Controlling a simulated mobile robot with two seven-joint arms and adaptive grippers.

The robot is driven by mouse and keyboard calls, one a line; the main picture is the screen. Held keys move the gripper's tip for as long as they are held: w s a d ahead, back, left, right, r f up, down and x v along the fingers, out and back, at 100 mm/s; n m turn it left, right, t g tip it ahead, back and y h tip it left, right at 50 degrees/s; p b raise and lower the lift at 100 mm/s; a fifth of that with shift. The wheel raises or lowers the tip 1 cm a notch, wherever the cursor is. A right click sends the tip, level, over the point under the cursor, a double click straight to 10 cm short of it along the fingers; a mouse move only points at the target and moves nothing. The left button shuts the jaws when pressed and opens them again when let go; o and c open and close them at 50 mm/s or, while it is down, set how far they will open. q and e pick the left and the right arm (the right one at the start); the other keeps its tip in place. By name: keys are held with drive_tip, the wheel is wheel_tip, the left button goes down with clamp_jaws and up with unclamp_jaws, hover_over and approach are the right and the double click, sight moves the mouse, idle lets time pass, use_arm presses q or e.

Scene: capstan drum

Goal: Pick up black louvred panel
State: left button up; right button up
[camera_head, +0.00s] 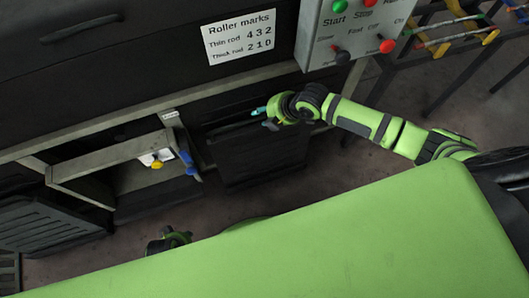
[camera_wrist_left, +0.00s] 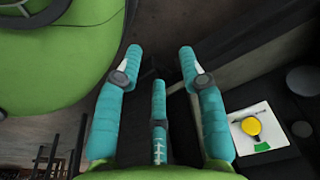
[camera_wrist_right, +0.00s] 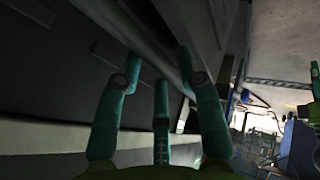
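A black louvred panel (camera_head: 45,222) with raised slats leans low at the far left in the head view. My right gripper (camera_head: 262,111) is well to its right, by the dark machine front below the frame rail. In the right wrist view its fingers (camera_wrist_right: 159,53) are spread with a gap between them, and a grey beam passes beyond. My left gripper mostly hides behind my green body in the head view. In the left wrist view its teal fingers (camera_wrist_left: 159,52) are apart and empty. I cannot make out the louvred panel in either wrist view.
A grey frame (camera_head: 110,155) juts out beside the louvred panel. A white plate (camera_head: 148,160) with a yellow knob (camera_head: 156,165) sits inside it. A control box (camera_head: 345,30) with buttons and a rack of coloured rods (camera_head: 450,40) are at the upper right.

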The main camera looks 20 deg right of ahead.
drive_tip(key=shift+x, duration=1.05)
clamp_jaws()
use_arm(q)
drive_tip(key=shift+w+r, duration=0.55)
drive_tip(key=shift+r, duration=0.15)
use_arm(e)
drive_tip(key=shift+w+r, duration=0.2)
drive_tip(key=shift+r, duration=0.05)
use_arm(q)
drive_tip(key=shift+r, duration=0.1)
use_arm(e)
drive_tip(key=shift+r, duration=0.1)
